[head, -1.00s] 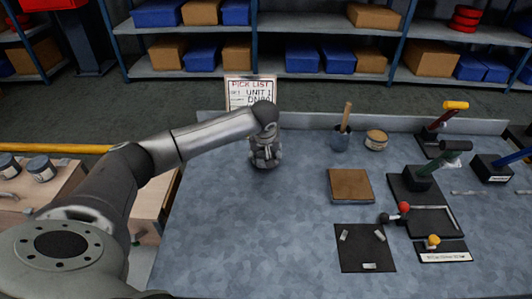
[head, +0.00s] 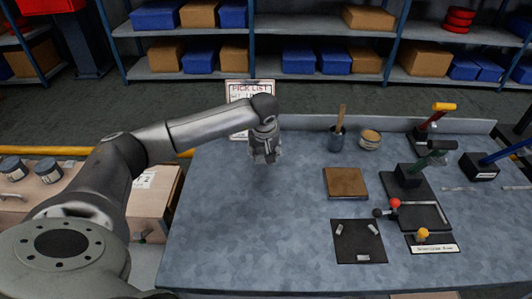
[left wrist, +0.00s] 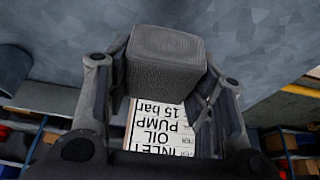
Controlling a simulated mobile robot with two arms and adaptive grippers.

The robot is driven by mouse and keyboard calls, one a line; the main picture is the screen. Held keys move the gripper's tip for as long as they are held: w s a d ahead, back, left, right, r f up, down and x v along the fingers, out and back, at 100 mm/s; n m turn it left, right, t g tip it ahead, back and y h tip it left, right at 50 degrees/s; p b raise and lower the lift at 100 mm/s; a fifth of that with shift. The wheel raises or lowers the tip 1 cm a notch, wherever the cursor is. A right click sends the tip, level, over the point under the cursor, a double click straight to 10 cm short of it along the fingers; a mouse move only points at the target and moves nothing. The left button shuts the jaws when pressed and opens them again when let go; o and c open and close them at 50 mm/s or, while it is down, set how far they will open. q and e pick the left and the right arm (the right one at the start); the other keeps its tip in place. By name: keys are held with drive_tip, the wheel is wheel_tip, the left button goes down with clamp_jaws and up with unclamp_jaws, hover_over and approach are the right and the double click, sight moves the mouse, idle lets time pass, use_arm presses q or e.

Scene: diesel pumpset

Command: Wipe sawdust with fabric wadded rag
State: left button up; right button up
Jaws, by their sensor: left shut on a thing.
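My left gripper (head: 265,157) hangs at the back left of the blue-grey bench top (head: 230,225), in front of a standing sign. In the left wrist view my left gripper (left wrist: 167,80) is shut on a grey, woven-looking block (left wrist: 165,55), which I take for the fabric rag. The block sits between the two fingers. In the head view the rag is too small and grey to tell from the fingers. I cannot make out sawdust on the bench. My right gripper is not in view.
A wooden board (head: 346,183), black mat (head: 358,242), brush cup (head: 336,139), round tin (head: 370,139) and lever tools (head: 428,158) occupy the right. The bench's left and front-middle are clear.

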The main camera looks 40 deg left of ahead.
use_arm(q)
drive_tip(key=shift+r+p, duration=0.6)
drive_tip(key=shift+r, duration=0.65)
